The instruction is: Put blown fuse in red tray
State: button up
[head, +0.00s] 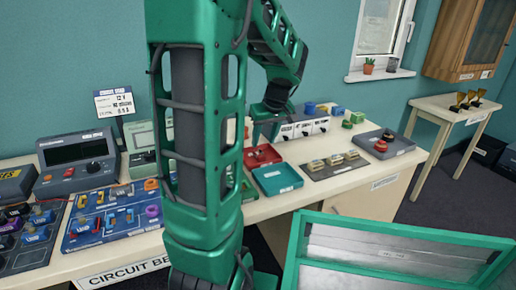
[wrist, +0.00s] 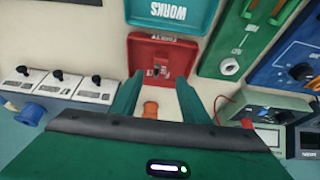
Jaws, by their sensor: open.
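The red tray (head: 262,155) is on the table beyond my arm. In the wrist view the red tray (wrist: 183,58) lies just ahead of my fingertips, with a small dark and pale item (wrist: 157,72) in it, too small to identify. My gripper (wrist: 160,92) is open, its two green fingers apart near the tray's close edge. A small orange piece (wrist: 151,108) shows between the fingers; I cannot tell whether it is the blown fuse or whether the fingers touch it. In the head view my arm hides part of the table.
A teal tray marked WORKS (wrist: 172,10) adjoins the red tray. A white switch row (wrist: 62,86), a blue roll (wrist: 31,113) and a green meter (wrist: 272,118) flank my gripper.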

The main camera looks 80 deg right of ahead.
jog(key=shift+v, duration=2.35)
jog(key=w+a+f+n+y, duration=0.1)
jog(key=w+a, duration=0.5)
jog(key=a, duration=0.2)
jog(key=w+a+f+n+g+y, duration=0.1)
jog(key=w+a, duration=0.5)
jog(key=a, duration=0.3)
jog(key=w+a+f+n+y, duration=0.1)
jog(key=w+a+f, duration=0.1)
jog(key=w+a, duration=0.4)
jog(key=shift+a+g, duration=0.3)
jog(key=shift+a, duration=1.3)
jog(key=shift+n+g+y, duration=0.3)
jog(key=shift+n+g, duration=0.2)
jog(key=a, duration=0.2)
jog(key=s+a+f, duration=0.1)
jog(key=a, duration=0.2)
jog(key=a+f, duration=0.1)
jog(key=a, duration=0.2)
jog(key=shift+s, duration=0.4)
jog(key=shift+s+a+f, duration=0.1)
jog(key=shift+s+a, duration=0.1)
jog(key=shift+a, duration=0.25)
